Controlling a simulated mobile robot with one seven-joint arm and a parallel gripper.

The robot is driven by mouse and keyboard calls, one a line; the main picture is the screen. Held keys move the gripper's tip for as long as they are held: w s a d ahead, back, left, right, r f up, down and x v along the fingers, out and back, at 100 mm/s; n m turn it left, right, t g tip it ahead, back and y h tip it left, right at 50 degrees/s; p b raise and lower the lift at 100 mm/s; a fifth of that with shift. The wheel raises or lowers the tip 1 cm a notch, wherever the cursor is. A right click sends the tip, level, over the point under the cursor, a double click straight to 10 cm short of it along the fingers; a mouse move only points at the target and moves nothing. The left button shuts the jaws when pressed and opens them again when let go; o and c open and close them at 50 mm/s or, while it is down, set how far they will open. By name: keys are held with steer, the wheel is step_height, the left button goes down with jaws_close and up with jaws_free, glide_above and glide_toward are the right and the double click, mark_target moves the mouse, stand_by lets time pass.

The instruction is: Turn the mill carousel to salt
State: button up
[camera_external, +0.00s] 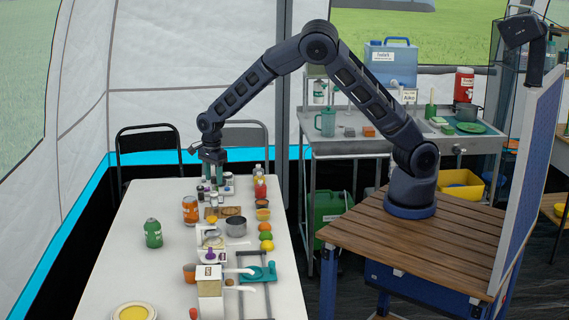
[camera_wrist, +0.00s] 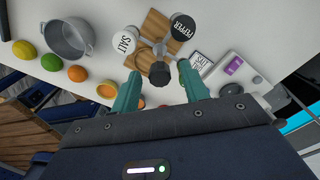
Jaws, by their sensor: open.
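The mill carousel shows in the wrist view with a white-topped mill marked SALT (camera_wrist: 124,42), a black-topped mill marked PEPPER (camera_wrist: 182,27), and a dark knob-like top (camera_wrist: 160,73) nearest me. Metal arms join them at a centre hub. My gripper (camera_wrist: 159,70) is open. Its two teal fingers stand either side of the dark top; I cannot tell whether they touch it. In the external view my gripper (camera_external: 213,180) points down over the far part of the white table, and the carousel is small and partly hidden there. A small lettered card (camera_wrist: 201,62) lies right of the carousel.
A wooden board (camera_wrist: 150,25) lies by the carousel. A metal pot (camera_wrist: 67,38) and several fruits are left in the wrist view.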

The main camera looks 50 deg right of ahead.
jaws_close()
steer(key=shift+n, duration=0.4)
steer(key=n, duration=0.3)
steer(key=shift+n, duration=0.4)
steer(key=n, duration=0.4)
steer(key=shift+n, duration=0.3)
steer(key=n, duration=0.3)
steer(key=shift+n, duration=0.3)
steer(key=n, duration=0.4)
steer(key=shift+n, duration=0.4)
